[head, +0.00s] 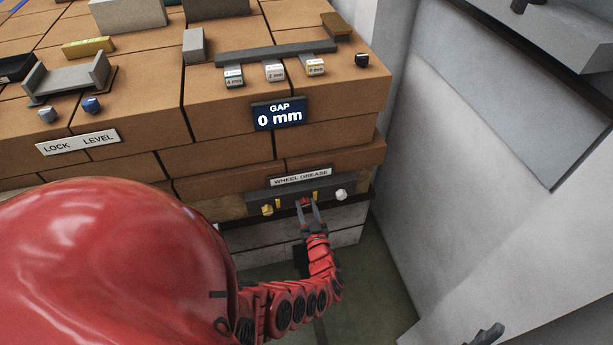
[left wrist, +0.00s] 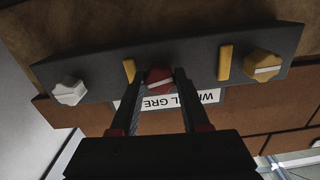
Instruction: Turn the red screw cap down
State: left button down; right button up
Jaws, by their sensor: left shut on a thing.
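The red screw cap (left wrist: 159,80) sits on a dark grey bar between two yellow upright marks, with a pale line across its face. In the head view the red cap (head: 305,201) shows small under the "WHEEL GREASE" label. My left gripper (left wrist: 161,76) has its two fingers on either side of the red cap and is shut on it. In the head view the left gripper (head: 308,207) reaches up to the bar from below. The pale line on the cap is slightly tilted in the wrist view. My right gripper does not show clearly.
The dark bar (head: 325,193) also carries a yellow cap (head: 267,210) and a white cap (head: 341,194). The "WHEEL GREASE" label (head: 300,177) is just above it. A "GAP 0 mm" display (head: 279,114) is higher on the bricks. A grey wall (head: 470,150) stands to the right.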

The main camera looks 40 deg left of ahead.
pick_arm(q)
jog(key=shift+m, duration=0.9)
jog(key=shift+c, duration=1.9)
grip_release()
jog(key=p+v, duration=0.3)
jog(key=v, duration=1.4)
jog(key=shift+d, duration=0.2)
